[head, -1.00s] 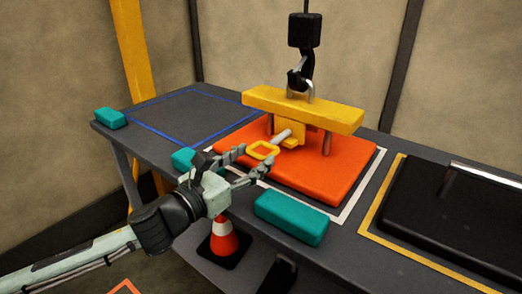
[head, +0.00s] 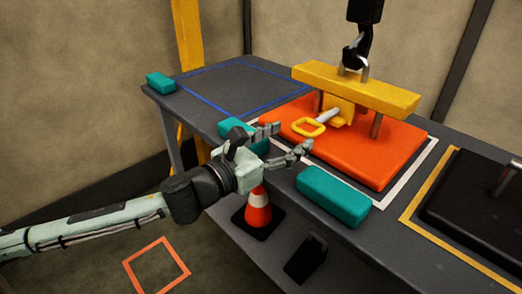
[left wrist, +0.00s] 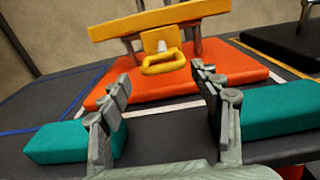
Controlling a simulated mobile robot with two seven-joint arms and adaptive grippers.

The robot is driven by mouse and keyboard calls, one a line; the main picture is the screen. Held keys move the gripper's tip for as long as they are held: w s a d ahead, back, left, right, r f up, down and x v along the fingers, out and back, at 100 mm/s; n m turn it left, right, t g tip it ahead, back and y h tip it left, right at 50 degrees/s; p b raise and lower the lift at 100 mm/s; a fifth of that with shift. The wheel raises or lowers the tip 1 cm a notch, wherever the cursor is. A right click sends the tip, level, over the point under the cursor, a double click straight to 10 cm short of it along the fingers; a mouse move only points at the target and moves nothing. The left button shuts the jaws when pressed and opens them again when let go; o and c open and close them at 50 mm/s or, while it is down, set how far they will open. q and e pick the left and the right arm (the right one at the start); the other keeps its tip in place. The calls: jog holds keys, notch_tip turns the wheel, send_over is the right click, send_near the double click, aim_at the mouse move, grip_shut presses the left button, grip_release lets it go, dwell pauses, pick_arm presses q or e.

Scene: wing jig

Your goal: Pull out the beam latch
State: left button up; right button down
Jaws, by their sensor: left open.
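The beam latch (head: 310,127) is a yellow ring handle on a grey pin that runs into a yellow block under the yellow beam (head: 355,88). The beam stands on posts over an orange slab (head: 370,158). My left gripper (head: 293,137) is open and empty, in front of the latch and apart from it. In the left wrist view the ring (left wrist: 163,62) shows ahead, above and between the open fingers (left wrist: 160,95). The pin's inner end is hidden in the block. My right gripper is not in view.
Teal blocks lie on the table at the slab's near edge (head: 334,195), behind my left gripper (head: 232,128) and at the far left corner (head: 160,82). A black hook (head: 355,55) holds the beam's shackle. A cone (head: 257,212) stands below the table edge.

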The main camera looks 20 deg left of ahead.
pick_arm(q)
jog(key=v, duration=1)
jog(key=shift+a, duration=0.1)
dwell(0.4)
